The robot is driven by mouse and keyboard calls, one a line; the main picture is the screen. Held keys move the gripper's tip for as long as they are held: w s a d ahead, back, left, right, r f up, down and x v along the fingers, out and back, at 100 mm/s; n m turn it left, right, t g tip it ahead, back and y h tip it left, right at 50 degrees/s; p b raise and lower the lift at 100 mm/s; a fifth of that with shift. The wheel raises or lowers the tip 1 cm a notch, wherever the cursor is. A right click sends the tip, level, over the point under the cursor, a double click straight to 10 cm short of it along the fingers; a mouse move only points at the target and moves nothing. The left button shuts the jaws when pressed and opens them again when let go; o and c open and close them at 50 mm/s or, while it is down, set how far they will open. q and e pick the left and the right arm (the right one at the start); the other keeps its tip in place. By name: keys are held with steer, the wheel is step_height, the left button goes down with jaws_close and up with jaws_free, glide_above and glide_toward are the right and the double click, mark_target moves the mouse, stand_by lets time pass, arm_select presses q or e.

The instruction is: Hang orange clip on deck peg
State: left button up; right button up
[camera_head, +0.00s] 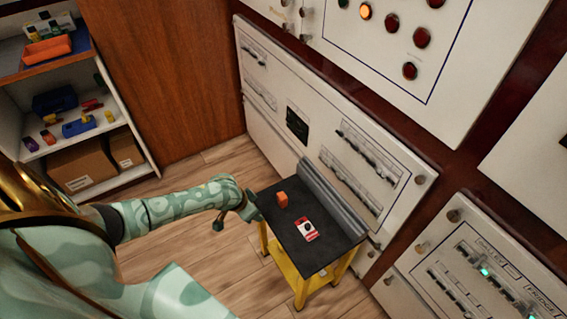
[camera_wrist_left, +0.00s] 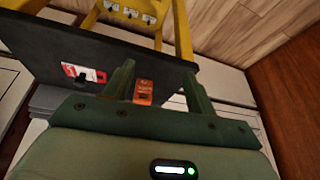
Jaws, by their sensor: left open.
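The orange clip (camera_head: 282,199) is a small block near the left edge of the dark deck (camera_head: 283,238) of a yellow stand. In the left wrist view the clip (camera_wrist_left: 144,92) appears between the two green fingers of my left gripper (camera_wrist_left: 157,70), nearer the left-hand finger. The fingers are apart and empty. In the head view my left gripper (camera_head: 252,208) is at the deck's left edge, beside the clip. Small labelled fittings (camera_wrist_left: 131,12) show on the stand beyond the deck in the wrist view; I cannot tell which is the deck peg. My right gripper is not seen.
A red-and-white card with a black piece (camera_head: 306,230) lies on the deck near the clip. A grey ridged rail (camera_head: 333,200) runs along the deck's back edge, before the breaker panel (camera_head: 345,140). Shelves (camera_head: 75,110) with bins stand at left. The floor between is clear.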

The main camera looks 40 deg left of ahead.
arm_select(q)
steer(key=m+h+b, duration=0.1)
steer(key=b, duration=0.1)
glide_toward(281, 196)
steer(key=shift+m, duration=0.3)
steer(key=b+x, duration=0.5)
steer(key=x, duration=0.1)
steer(key=shift+f+b, duration=0.4)
steer(key=shift+w+d+f, duration=0.1)
steer(key=shift+w+f+b, duration=0.1)
steer(key=shift+f+b, duration=0.2)
steer(key=shift+b, duration=0.05)
steer(key=b+x, duration=0.3)
steer(key=x, duration=0.1)
steer(key=shift+f, duration=0.1)
steer(key=shift+f+b, duration=0.25)
steer(key=shift+b, duration=0.15)
steer(key=shift+w+r, duration=0.1)
steer(key=shift+r, duration=0.15)
steer(key=c, duration=1.1)
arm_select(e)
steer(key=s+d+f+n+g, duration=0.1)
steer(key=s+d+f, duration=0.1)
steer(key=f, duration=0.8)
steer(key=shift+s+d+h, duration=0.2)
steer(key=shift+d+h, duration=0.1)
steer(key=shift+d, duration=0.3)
